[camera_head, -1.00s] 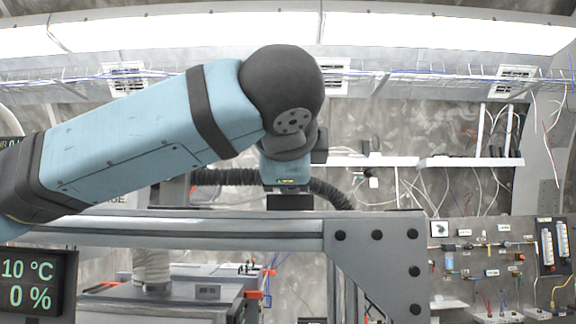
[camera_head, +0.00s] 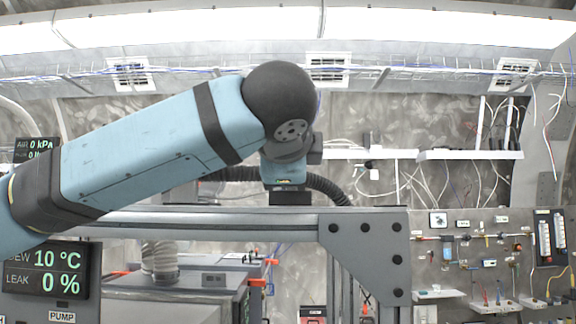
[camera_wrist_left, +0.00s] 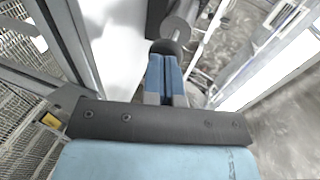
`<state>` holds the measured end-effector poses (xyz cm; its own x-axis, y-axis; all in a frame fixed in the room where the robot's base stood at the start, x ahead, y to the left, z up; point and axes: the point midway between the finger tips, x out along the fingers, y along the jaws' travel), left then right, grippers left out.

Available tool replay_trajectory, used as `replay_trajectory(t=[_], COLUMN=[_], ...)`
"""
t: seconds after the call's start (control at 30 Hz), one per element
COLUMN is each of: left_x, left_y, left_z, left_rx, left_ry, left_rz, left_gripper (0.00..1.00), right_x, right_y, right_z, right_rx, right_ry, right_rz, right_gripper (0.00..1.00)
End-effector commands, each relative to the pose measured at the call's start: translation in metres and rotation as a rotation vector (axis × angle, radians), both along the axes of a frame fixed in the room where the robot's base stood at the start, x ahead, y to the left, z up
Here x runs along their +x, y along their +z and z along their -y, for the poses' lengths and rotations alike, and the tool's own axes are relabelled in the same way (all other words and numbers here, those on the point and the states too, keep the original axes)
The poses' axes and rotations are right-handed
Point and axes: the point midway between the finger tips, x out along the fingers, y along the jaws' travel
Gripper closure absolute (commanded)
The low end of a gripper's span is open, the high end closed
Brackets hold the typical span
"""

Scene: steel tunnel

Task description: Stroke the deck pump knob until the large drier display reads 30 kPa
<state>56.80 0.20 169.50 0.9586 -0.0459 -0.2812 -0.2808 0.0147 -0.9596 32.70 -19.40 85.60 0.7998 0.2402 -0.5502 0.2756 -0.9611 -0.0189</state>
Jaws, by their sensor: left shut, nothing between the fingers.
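The large display (camera_head: 45,271) at the lower left of the head view reads DEW 10 °C and LEAK 0 %. A smaller dark display (camera_head: 37,148) above it, partly behind my arm, reads AIR 0 kPa. A PUMP label (camera_head: 62,317) shows at the bottom edge.
A grey beam (camera_head: 200,224) with a bolted corner plate crosses the head view below my arm. A grey machine (camera_head: 165,305) with a ribbed hose stands behind it. A panel of fittings and gauges (camera_head: 470,260) is at the right. Metal mesh (camera_wrist_left: 22,60) is left in the wrist view.

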Motion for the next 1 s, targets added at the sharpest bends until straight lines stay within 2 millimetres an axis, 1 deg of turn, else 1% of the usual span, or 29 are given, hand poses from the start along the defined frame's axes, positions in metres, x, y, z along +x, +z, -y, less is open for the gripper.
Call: replay_trajectory(t=[0.03, 0.07, 0.1, 0.3, 0.4, 0.5, 0.67, 1.0], left_x=[0.002, -0.005, -0.017, -0.061, -0.077, -0.088, -0.095, -0.095], left_y=[0.001, 0.001, 0.003, 0.016, 0.022, 0.026, 0.029, 0.029], left_z=[0.0, 0.0, 0.0, -0.002, -0.003, -0.004, -0.004, -0.004], left_rx=[-0.001, -0.001, -0.002, -0.001, -0.001, -0.001, -0.001, -0.001], left_ry=[-0.002, -0.004, -0.006, -0.005, -0.005, -0.004, -0.003, -0.003], left_rz=[-0.001, 0.003, 0.005, 0.004, 0.004, 0.003, 0.003, 0.002], left_gripper=[1.0, 1.0, 1.0, 1.0, 1.0, 1.0, 1.0, 1.0], right_x=[-0.001, -0.002, -0.003, -0.001, 0.002, 0.003, 0.002, 0.0], right_y=[0.001, -0.004, -0.009, -0.02, -0.022, -0.023, -0.024, -0.024], right_z=[0.0, 0.0, 0.0, -0.001, -0.001, -0.001, -0.001, -0.001], right_rx=[0.0, 0.001, 0.001, 0.001, 0.001, 0.001, 0.001, 0.001], right_ry=[0.0, 0.0, 0.0, 0.001, 0.001, 0.0, 0.001, 0.001], right_rz=[-0.001, -0.003, -0.004, -0.002, 0.003, 0.006, 0.005, 0.003], right_gripper=[0.33, 0.33, 0.33, 0.33, 0.33, 0.33, 0.33, 0.33])
